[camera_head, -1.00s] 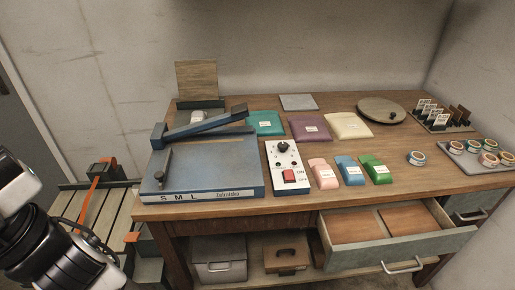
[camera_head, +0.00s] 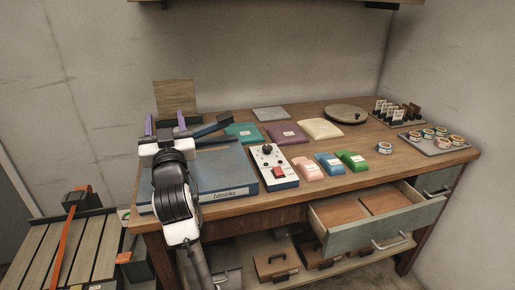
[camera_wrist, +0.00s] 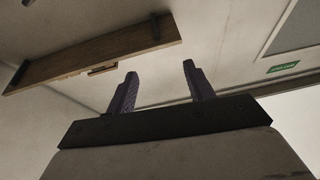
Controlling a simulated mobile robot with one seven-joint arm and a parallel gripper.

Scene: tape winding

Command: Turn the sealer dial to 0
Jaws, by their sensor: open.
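The sealer's control box (camera_head: 279,173) is a white panel on the table, just right of the blue sealer bed (camera_head: 228,168). Its black dial (camera_head: 267,149) is at the far end and a red switch (camera_head: 278,172) is nearer the front. The dial's marks are too small to read. My gripper (camera_head: 165,120) is raised over the left part of the sealer, left of the dial and apart from it. Its two purple fingers are spread, with nothing between them. In the wrist view the open fingers (camera_wrist: 158,88) point toward the wall and a shelf; the dial is not there.
Pink, blue and green packets (camera_head: 329,162) lie right of the box. Teal, purple and cream pouches (camera_head: 286,134) lie behind it. An open drawer (camera_head: 385,224) sticks out at the front right.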

